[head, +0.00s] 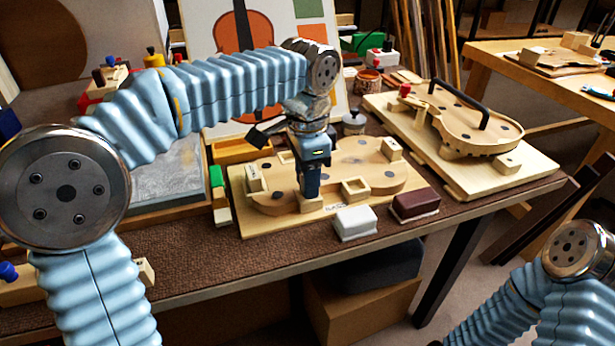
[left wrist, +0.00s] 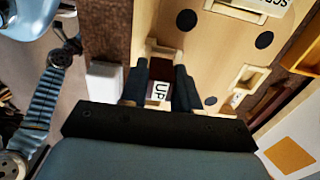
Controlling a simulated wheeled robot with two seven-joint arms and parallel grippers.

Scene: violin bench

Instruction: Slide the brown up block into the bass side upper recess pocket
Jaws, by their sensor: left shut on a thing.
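The brown block (left wrist: 160,71), with a white label reading UP, sits between the fingers of my left gripper (left wrist: 158,93) in the left wrist view. In the head view my left gripper (head: 309,193) points down at the front edge of the pale violin-shaped form (head: 280,203). The gripper is shut on the block, which the fingers hide in the head view. A pale wooden recess pocket (left wrist: 165,47) lies directly beyond the block in the wrist view. I cannot tell how far the block is inside it. My right gripper is not in view.
A white box (head: 355,222) and a dark maroon box (head: 415,204) stand in front of the form. Another pocket (head: 356,188) is empty. A second violin form (head: 462,117) with a black handle lies at right. A lidded pot (head: 354,121) stands behind.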

